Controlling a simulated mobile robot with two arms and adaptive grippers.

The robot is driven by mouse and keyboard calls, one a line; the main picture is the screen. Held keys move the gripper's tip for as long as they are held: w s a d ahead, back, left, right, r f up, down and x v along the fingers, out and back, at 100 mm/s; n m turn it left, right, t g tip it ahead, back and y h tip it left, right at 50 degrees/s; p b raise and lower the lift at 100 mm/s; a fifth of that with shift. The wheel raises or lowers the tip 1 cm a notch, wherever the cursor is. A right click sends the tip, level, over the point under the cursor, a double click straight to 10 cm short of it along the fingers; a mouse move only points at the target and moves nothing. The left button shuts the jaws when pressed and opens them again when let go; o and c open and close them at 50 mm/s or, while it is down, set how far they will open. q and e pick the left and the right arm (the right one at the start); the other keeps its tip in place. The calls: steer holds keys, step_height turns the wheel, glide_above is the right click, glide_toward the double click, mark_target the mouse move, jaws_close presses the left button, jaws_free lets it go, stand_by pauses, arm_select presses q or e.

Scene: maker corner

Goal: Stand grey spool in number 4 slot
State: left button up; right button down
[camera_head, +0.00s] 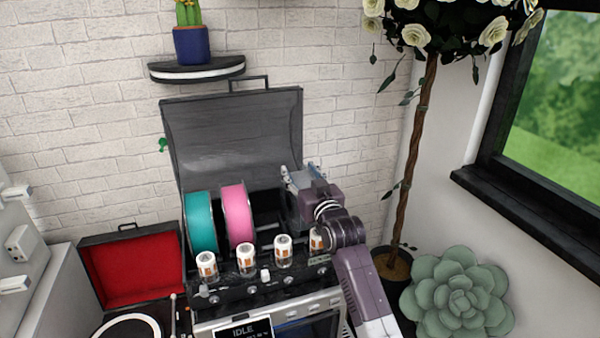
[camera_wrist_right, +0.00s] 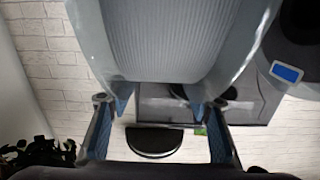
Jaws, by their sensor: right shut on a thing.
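The filament box (camera_head: 290,294) stands open in the head view. A teal spool (camera_head: 200,222) and a pink spool (camera_head: 236,214) stand upright in its two left slots. My right gripper (camera_head: 303,182) is over the right end of the box, above the rightmost slot position. It is shut on the grey spool, which fills the top of the right wrist view (camera_wrist_right: 165,40) between the two fingers. In the head view the gripper mostly hides the grey spool and the slot below. I cannot read slot numbers. My left gripper is not in view.
The raised smoky lid (camera_head: 235,130) stands behind the slots. Several small white canisters (camera_head: 246,262) line the front. A red-lined record player (camera_head: 130,270) is at left, a potted tree (camera_head: 425,160) and a succulent (camera_head: 458,295) at right. A wall shelf (camera_head: 197,70) is above.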

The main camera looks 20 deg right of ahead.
steer(key=c, duration=0.9)
jaws_free()
steer(key=shift+s, duration=0.1)
steer(key=shift+c, duration=0.2)
steer(key=shift+f, duration=0.5)
steer(key=s, duration=0.8)
steer(key=s+r, duration=0.1)
steer(key=s, duration=0.3)
steer(key=shift+d, duration=0.2)
steer(key=shift+f, duration=0.1)
